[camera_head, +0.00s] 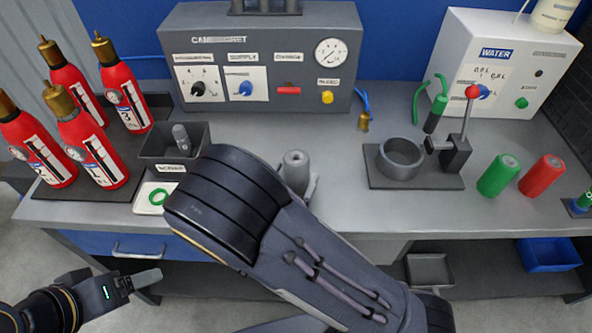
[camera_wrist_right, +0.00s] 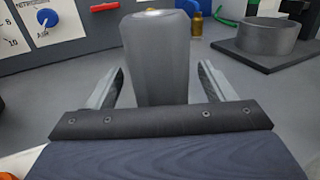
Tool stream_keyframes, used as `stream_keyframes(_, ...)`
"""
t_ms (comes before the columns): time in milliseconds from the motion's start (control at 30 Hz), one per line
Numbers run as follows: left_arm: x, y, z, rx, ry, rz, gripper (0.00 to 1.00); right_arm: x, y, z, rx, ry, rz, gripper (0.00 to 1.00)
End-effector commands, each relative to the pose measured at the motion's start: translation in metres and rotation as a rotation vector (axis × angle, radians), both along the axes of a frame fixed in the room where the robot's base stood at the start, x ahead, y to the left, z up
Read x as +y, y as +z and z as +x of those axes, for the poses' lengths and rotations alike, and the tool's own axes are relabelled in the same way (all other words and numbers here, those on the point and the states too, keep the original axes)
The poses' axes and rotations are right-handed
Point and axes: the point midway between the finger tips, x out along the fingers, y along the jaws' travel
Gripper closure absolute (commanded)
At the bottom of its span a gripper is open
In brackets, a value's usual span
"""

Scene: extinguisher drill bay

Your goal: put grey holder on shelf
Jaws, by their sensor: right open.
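A grey upright cylinder (camera_head: 295,165), likely the grey holder, stands on the bench in front of the grey cabinet. My right gripper (camera_head: 298,184) is at it, partly hidden by my own arm. In the right wrist view the cylinder (camera_wrist_right: 156,55) rises between the spread fingers of the right gripper (camera_wrist_right: 161,88), with a visible gap on each side. A dark lower shelf (camera_head: 488,283) runs under the bench. My left gripper (camera_head: 135,281) is at the lower left, away from the bench objects; its opening cannot be made out.
Red extinguishers (camera_head: 75,135) stand at the left beside a dark bin (camera_head: 158,152). A ring fixture (camera_head: 401,160) with a lever, a green can (camera_head: 498,176) and a red can (camera_head: 541,175) are at the right. A grey tray (camera_head: 430,270) and blue bin (camera_head: 548,255) occupy the lower shelf.

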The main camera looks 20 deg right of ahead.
Motion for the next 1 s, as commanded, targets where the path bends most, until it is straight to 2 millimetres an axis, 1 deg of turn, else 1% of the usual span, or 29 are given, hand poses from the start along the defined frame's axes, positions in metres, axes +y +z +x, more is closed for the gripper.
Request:
stream_keyframes(33,0.000,0.004,0.000,0.000,0.000,0.000,0.22,-0.007,0.002,0.007,0.001,-0.005,-0.001,0.24)
stream_keyframes(200,0.000,0.007,0.000,0.000,0.000,0.000,0.22,-0.018,0.000,0.022,0.000,-0.004,0.001,0.24)
stream_keyframes(467,0.000,0.006,0.000,0.000,0.000,0.000,0.22,-0.020,0.000,0.025,-0.001,-0.001,0.001,0.24)
stream_keyframes(567,0.000,0.006,0.000,0.000,0.000,0.000,0.22,-0.020,0.000,0.025,-0.001,-0.001,0.001,0.36)
stream_keyframes(1000,0.000,0.006,0.000,0.000,0.000,0.000,0.22,-0.020,0.000,0.024,0.000,-0.001,0.001,0.94)
